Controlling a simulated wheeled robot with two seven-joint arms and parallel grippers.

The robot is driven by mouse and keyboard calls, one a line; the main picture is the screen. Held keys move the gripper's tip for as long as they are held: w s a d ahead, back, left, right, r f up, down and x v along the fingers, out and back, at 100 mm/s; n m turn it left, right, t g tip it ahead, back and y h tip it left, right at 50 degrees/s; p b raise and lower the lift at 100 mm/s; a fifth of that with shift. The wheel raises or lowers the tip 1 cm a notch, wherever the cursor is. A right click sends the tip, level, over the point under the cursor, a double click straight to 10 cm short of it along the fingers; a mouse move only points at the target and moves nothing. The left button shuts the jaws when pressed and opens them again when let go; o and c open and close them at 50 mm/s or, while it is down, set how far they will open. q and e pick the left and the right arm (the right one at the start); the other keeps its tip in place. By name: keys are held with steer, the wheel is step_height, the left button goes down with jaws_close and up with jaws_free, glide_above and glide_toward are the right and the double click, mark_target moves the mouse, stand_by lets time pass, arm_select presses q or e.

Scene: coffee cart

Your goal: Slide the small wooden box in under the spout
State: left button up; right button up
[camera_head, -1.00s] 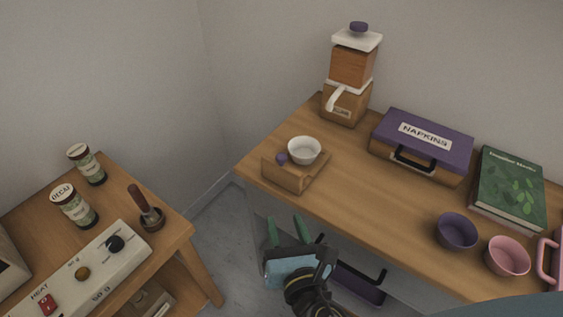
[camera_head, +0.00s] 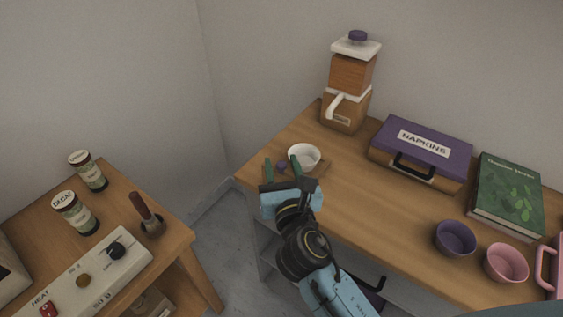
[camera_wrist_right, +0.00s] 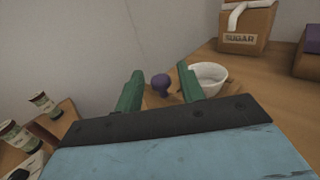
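The small wooden box (camera_head: 322,170) is at the left end of the long wooden table, mostly hidden behind my right gripper. It has a purple knob (camera_head: 282,167), and a white bowl (camera_head: 304,155) sits on or in it. My right gripper (camera_head: 281,164) is open at the knob's side of the box. In the right wrist view the knob (camera_wrist_right: 161,84) shows between the two green fingers, with no clear contact. The sugar dispenser (camera_head: 346,105) stands at the back of the table with a white spout (camera_head: 336,106). My left gripper is not in view.
A purple-topped napkins case (camera_head: 420,150), a green book (camera_head: 508,195), a purple bowl (camera_head: 455,238) and a pink bowl (camera_head: 506,263) stand to the right. A separate table at left holds jars (camera_head: 88,170) and a control panel (camera_head: 90,275). Clear tabletop lies between box and dispenser.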

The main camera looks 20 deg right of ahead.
steer(key=shift+w, duration=0.5)
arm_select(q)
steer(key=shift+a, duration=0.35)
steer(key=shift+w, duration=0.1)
arm_select(e)
jaws_close()
